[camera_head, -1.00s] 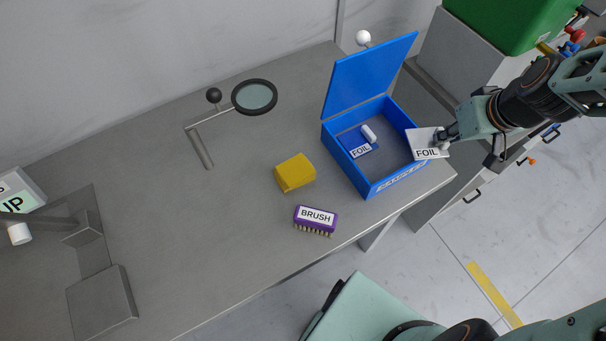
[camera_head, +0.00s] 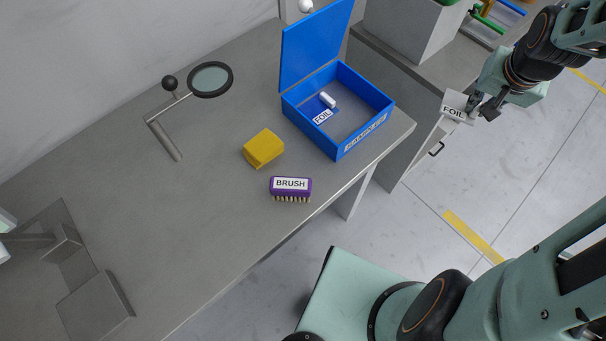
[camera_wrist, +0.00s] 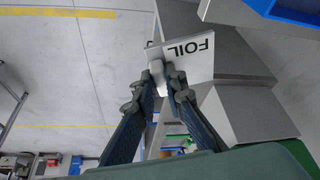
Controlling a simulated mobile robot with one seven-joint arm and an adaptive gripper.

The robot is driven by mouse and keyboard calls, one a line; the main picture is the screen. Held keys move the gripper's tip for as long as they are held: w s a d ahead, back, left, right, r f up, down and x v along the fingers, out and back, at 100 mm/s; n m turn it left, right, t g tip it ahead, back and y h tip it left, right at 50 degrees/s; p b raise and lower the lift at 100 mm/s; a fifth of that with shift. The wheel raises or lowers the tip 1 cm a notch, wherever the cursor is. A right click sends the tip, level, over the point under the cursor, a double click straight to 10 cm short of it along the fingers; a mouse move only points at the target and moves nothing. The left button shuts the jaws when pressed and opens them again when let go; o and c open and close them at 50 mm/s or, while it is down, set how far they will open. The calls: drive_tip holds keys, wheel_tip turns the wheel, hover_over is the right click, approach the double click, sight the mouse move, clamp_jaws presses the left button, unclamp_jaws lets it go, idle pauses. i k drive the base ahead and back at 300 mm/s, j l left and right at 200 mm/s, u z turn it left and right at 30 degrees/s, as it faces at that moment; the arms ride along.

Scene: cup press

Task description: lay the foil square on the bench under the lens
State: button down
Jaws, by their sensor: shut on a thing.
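A white foil square labelled FOIL (camera_head: 454,111) is held in my gripper (camera_head: 474,104), which is shut on it to the right of the bench, out over the floor and clear of the bench edge. In the wrist view the foil square (camera_wrist: 190,58) sits between the fingertips of my gripper (camera_wrist: 166,78), its label upside down. The round lens (camera_head: 210,79) on its bent stand is at the back of the bench (camera_head: 110,180). The bench surface under the lens is bare.
A yellow block (camera_head: 263,148) and a purple brush (camera_head: 291,187) lie between box and front edge. The bench's middle is clear.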

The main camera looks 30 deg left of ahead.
sight(211, 199)
drive_tip(key=k+l, duration=0.15)
drive_tip(key=k, duration=0.15)
drive_tip(key=k+l, duration=0.15)
drive_tip(key=k, duration=0.15)
drive_tip(key=k+u, duration=0.1)
drive_tip(key=u, duration=0.3)
drive_tip(key=k+u, duration=0.1)
drive_tip(key=u, duration=0.3)
drive_tip(key=j+u, duration=0.1)
drive_tip(key=u, duration=1.25)
drive_tip(key=i, duration=0.55)
drive_tip(key=j+u, duration=0.05)
